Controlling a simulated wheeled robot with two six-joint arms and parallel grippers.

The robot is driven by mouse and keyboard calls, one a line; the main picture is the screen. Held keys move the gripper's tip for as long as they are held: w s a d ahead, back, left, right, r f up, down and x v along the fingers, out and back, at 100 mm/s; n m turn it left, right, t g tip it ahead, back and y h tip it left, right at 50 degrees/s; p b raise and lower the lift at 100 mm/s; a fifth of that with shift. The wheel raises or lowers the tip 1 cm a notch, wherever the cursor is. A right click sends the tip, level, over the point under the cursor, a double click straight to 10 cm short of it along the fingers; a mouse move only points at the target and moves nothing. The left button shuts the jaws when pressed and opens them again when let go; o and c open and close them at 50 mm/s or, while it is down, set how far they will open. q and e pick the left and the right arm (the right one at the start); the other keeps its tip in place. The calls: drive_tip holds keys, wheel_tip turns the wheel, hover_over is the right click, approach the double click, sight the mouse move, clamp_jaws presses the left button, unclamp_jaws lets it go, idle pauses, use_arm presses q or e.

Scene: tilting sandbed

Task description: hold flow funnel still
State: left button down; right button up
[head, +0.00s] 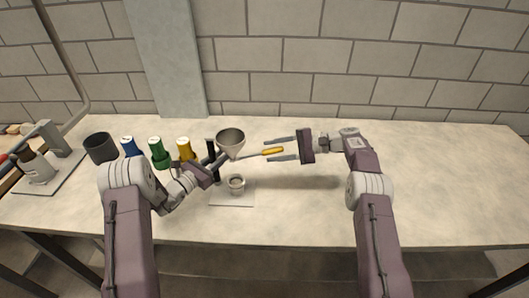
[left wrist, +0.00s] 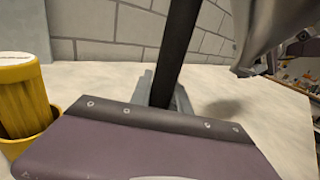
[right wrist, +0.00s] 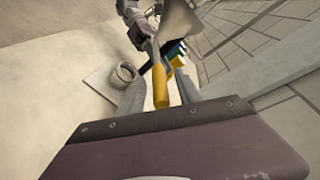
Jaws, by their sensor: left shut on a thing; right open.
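A grey metal funnel (head: 231,137) stands above a small cup (head: 236,183) on a pale plate (head: 232,201). A yellow handle (head: 272,151) sticks out to the right below the funnel. A black upright post (head: 211,148) is just left of the funnel. My left gripper (head: 217,163) is shut on this post, which also shows between its fingers in the left wrist view (left wrist: 175,50). My right gripper (head: 269,149) is open, its fingers on either side of the yellow handle, which also shows in the right wrist view (right wrist: 161,88). Contact there cannot be told.
The table's right side (head: 450,180) is clear. A block wall (head: 340,60) is behind.

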sight(281, 150)
drive_tip(key=shift+v, duration=2)
use_arm(q)
drive_tip(key=c, duration=1.2)
unclamp_jaws()
drive_tip(key=shift+o, duration=0.3)
drive_tip(key=shift+a, duration=0.1)
